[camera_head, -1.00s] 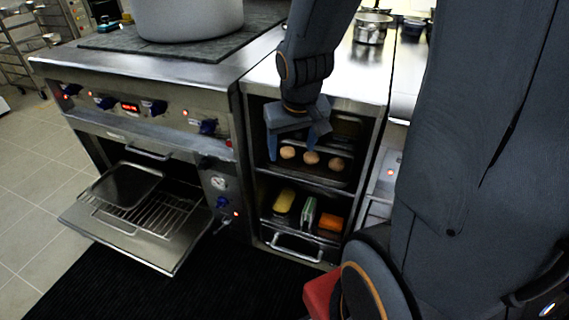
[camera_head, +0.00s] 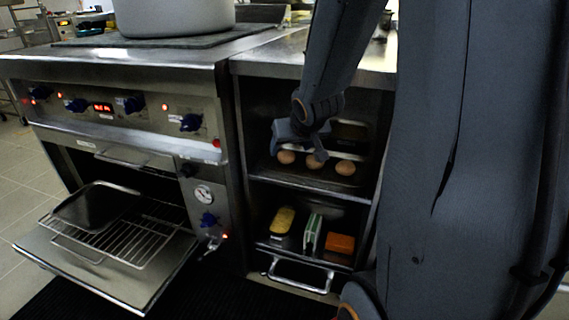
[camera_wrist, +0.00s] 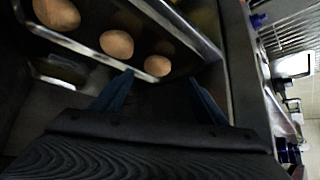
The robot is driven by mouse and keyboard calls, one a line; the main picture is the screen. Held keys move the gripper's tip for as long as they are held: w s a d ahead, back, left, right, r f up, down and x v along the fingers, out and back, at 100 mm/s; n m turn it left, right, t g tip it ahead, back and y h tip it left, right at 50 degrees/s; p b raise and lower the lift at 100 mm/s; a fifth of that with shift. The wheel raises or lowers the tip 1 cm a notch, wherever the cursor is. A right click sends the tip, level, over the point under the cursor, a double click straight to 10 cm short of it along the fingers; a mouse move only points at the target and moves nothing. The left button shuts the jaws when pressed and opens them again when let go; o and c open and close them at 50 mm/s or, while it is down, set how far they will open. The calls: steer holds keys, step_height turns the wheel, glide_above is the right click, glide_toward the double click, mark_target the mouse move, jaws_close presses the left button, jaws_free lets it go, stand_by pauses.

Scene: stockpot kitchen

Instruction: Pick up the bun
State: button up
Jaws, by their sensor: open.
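Three round brown buns sit in a row on a dark tray (camera_head: 331,174) on the upper shelf of the open cabinet. In the head view they are a left bun (camera_head: 286,157), a middle bun (camera_head: 314,161) and a right bun (camera_head: 345,167). The wrist view shows the row too, with one bun (camera_wrist: 158,66) nearest the fingers, another (camera_wrist: 117,44) beyond it and a third (camera_wrist: 57,14) at the upper left. My gripper (camera_head: 297,150) is open and empty at the shelf opening, near the left and middle buns. Its two fingers also show in the wrist view (camera_wrist: 160,92), apart from the buns.
The lower shelf holds a yellow item (camera_head: 283,220), a green-and-white item (camera_head: 311,232) and an orange block (camera_head: 340,243). The oven door (camera_head: 110,262) hangs open at left, with a dark pan (camera_head: 97,205) on its rack. A large pot (camera_head: 175,18) stands on top.

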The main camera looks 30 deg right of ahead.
mark_target(287, 154)
steer(key=b+x, duration=0.2)
steer(key=x, duration=0.1)
steer(key=b+x, duration=0.2)
steer(key=x, duration=0.2)
steer(key=shift+w+d+f, duration=0.1)
steer(key=shift+d+f, duration=0.05)
steer(key=shift+d, duration=0.1)
steer(key=c, duration=1.1)
steer(key=shift+c, duration=0.2)
steer(key=shift+r, duration=0.25)
step_height(287, 154, up, 2)
steer(key=p, duration=0.2)
steer(key=shift+r+p, duration=0.25)
steer(key=shift+p, duration=0.05)
steer(key=s, duration=0.3)
steer(key=s+a+p, duration=0.1)
steer(key=s, duration=0.5)
steer(key=shift+s+a+r+p, duration=0.2)
steer(key=shift+a+r+p, duration=0.1)
steer(key=shift+a+r, duration=0.1)
steer(key=shift+w+p, duration=0.1)
steer(key=shift+p, duration=0.4)
steer(key=shift+a+p, duration=0.1)
steer(key=shift+p, duration=0.3)
steer(key=shift+a+p, duration=0.1)
steer(key=shift+p, duration=0.85)
